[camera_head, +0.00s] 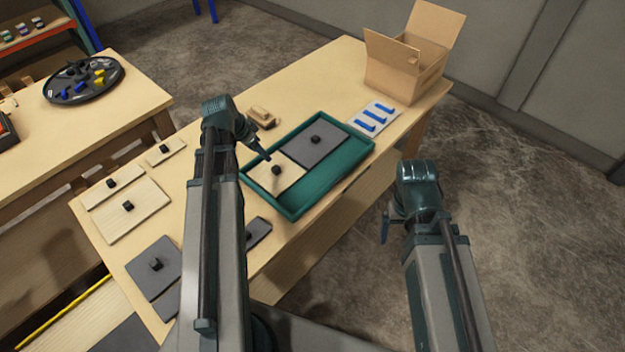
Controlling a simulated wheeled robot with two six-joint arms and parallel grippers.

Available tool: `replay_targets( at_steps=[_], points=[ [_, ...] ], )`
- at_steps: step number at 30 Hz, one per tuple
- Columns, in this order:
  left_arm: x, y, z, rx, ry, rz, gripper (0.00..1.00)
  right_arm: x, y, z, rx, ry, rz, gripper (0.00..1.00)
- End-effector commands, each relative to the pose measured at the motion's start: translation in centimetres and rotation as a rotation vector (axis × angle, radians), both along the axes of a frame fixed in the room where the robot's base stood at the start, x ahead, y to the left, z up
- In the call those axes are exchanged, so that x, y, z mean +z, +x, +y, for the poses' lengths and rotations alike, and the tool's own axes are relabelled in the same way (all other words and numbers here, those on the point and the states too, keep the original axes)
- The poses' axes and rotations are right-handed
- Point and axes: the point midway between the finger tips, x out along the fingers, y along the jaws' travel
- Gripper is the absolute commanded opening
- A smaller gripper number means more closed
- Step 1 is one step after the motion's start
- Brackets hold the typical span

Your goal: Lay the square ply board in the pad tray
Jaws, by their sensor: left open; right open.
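The pad tray (318,198) is a green, low-walled tray on the table. A pale square ply board (290,182) with a black knob is within the tray's left part and looks flat. A grey board (325,150) with a black knob lies beside it in the tray's right part. My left gripper (267,157) is open, just above and left of the ply board's knob, apparently apart from it. My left arm hides part of the table left of the tray. My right gripper (385,232) is open and empty, off the table's front edge.
Other pale boards (145,220) and grey boards (150,262) with knobs lie at the table's left. A wooden block (262,117) is behind the tray.

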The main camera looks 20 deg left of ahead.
Motion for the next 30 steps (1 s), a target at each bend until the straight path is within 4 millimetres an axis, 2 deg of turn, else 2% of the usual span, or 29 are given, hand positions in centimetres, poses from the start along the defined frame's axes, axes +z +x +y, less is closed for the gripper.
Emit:
replay_targets(
  at_steps=[2, 5, 8, 9, 12, 15, 18, 21, 24, 30],
  points=[
    [-0.1, 0.0, -1.0, -0.005, -0.003, 0.011, 0.61, 0.0, 0.0, 0.0, 0.0, 0.0, 0.0, 0.92],
    [-0.4, -0.1, -4.6, -0.016, -0.007, 0.055, 0.61, 0.0, 0.0, 0.0, 0.0, 0.0, 0.0, 0.92],
    [-0.8, -0.8, -10.1, -0.024, -0.004, 0.127, 0.61, 0.0, 0.0, 0.0, 0.0, 0.0, 0.0, 0.92],
    [-1.0, -1.3, -12.5, -0.025, 0.003, 0.161, 0.61, 0.0, 0.0, 0.0, 0.0, 0.0, 0.0, 0.92],
    [-1.3, -3.0, -17.9, -0.019, 0.032, 0.237, 0.61, 0.0, 0.0, 0.0, 0.0, 0.0, 0.0, 0.92],
    [-1.6, -5.1, -22.6, -0.005, 0.076, 0.299, 0.61, 0.0, 0.0, 0.0, 0.0, 0.0, 0.0, 0.92],
    [-1.7, -7.4, -26.4, 0.012, 0.128, 0.344, 0.61, 0.0, 0.0, 0.0, 0.0, 0.0, 0.0, 0.92],
    [-1.7, -9.4, -29.0, 0.035, 0.175, 0.37, 0.61, 0.0, 0.0, 0.0, 0.0, 0.0, 0.0, 0.92],
    [-1.6, -11.0, -30.8, 0.054, 0.213, 0.382, 0.61, 0.0, 0.0, 0.0, 0.0, 0.0, 0.0, 0.92],
    [-1.5, -12.3, -32.2, 0.077, 0.248, 0.388, 0.61, 0.0, 0.0, 0.0, 0.0, 0.0, 0.0, 0.92]
  ],
)
